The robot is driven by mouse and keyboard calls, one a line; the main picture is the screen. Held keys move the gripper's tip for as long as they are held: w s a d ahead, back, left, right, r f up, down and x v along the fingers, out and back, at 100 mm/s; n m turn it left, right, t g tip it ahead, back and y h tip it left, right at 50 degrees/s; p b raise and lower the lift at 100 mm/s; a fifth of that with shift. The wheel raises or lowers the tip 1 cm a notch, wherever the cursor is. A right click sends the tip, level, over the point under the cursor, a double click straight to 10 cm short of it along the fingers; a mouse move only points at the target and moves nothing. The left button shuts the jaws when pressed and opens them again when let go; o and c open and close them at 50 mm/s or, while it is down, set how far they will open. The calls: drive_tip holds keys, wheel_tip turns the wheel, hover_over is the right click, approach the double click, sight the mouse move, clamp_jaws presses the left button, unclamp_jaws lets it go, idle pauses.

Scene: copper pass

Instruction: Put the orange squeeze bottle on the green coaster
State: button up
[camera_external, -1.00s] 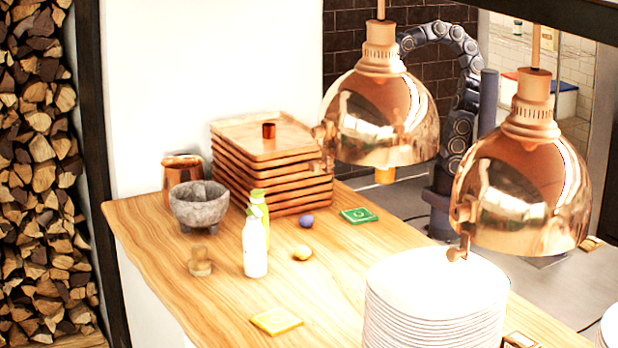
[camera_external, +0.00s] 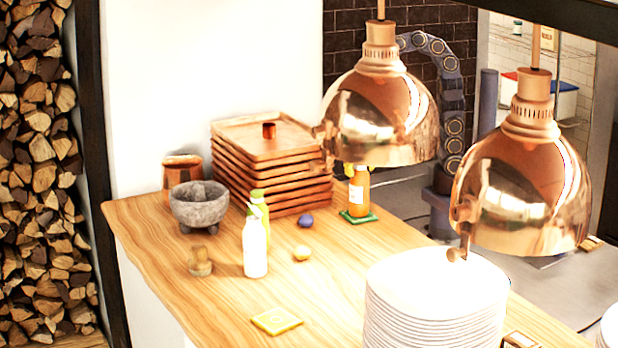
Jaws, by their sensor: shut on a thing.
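The orange squeeze bottle (camera_external: 358,192) is upright over the green coaster (camera_external: 371,217), with a pale label on its side. Its base appears to be at the coaster, but I cannot tell whether it rests fully on it. The bottle's top is hidden by the left copper lamp. My gripper is hidden behind that lamp too; only my arm curves down behind it from the right.
Two copper lamps (camera_external: 380,110) (camera_external: 525,180) hang in front. Stacked wooden trays (camera_external: 270,150) stand left of the coaster. A purple ball (camera_external: 305,221), yellow ball (camera_external: 302,254), white bottle (camera_external: 255,245), green-capped bottle (camera_external: 260,205), yellow coaster (camera_external: 276,321) and plates (camera_external: 435,290) share the counter.

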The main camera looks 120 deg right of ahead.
drive_tip(key=o, duration=1.1)
